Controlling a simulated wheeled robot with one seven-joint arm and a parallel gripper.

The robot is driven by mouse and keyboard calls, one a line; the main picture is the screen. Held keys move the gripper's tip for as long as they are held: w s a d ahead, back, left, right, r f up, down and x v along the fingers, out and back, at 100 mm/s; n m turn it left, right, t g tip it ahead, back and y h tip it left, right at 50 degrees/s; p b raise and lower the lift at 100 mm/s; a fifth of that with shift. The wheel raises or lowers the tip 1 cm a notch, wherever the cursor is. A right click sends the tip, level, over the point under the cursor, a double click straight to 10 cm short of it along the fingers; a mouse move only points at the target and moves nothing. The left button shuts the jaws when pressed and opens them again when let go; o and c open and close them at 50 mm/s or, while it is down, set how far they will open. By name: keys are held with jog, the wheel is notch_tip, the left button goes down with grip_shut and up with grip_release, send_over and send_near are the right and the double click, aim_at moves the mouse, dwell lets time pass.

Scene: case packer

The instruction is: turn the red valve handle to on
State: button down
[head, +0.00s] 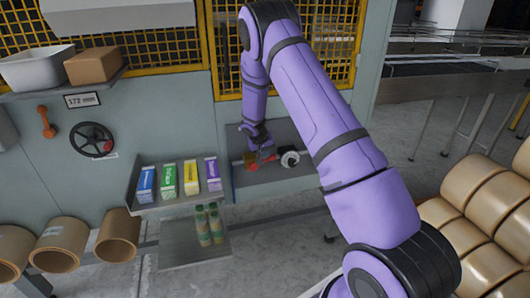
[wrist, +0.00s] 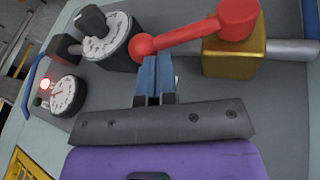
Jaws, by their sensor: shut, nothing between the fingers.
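The red valve handle (wrist: 195,34) is a lever with a round ball at its left end and a wide hub at its right end. It sits on a brass valve body (wrist: 232,62) on a grey pipe (wrist: 290,48). My gripper (wrist: 155,60) has its blue fingers together and empty, with the tips right beside the ball end. I cannot tell whether they touch it. No on or off mark is legible.
A white dial with a black knob (wrist: 108,42) stands left of the handle, with another dial (wrist: 66,94) and a red lamp (wrist: 45,84) further left. In the head view, a shelf of colored cartons (head: 178,203) and a black handwheel (head: 92,140) are left of the recess.

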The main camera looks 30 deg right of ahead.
jog(key=shift+s+d+f+y, duration=0.25)
jog(key=shift+f+y, duration=0.1)
jog(key=shift+y, duration=0.25)
jog(key=shift+d+f+m+t+y, duration=0.15)
jog(key=shift+d+m+t+y, duration=0.15)
jog(key=shift+y, duration=0.5)
jog(key=shift+d+f, duration=0.55)
jog(key=shift+f, duration=0.35)
jog(key=shift+r, duration=0.1)
jog(key=r, duration=0.1)
jog(key=a+r, duration=0.2)
jog(key=r, duration=0.1)
jog(key=shift+w+a+r, duration=0.1)
jog(key=shift+w, duration=0.3)
jog(key=d+v, duration=0.1)
jog(key=v, duration=0.7)
jog(key=shift+s+r, duration=0.35)
jog(key=shift+r, duration=0.1)
jog(key=shift+r, duration=0.1)
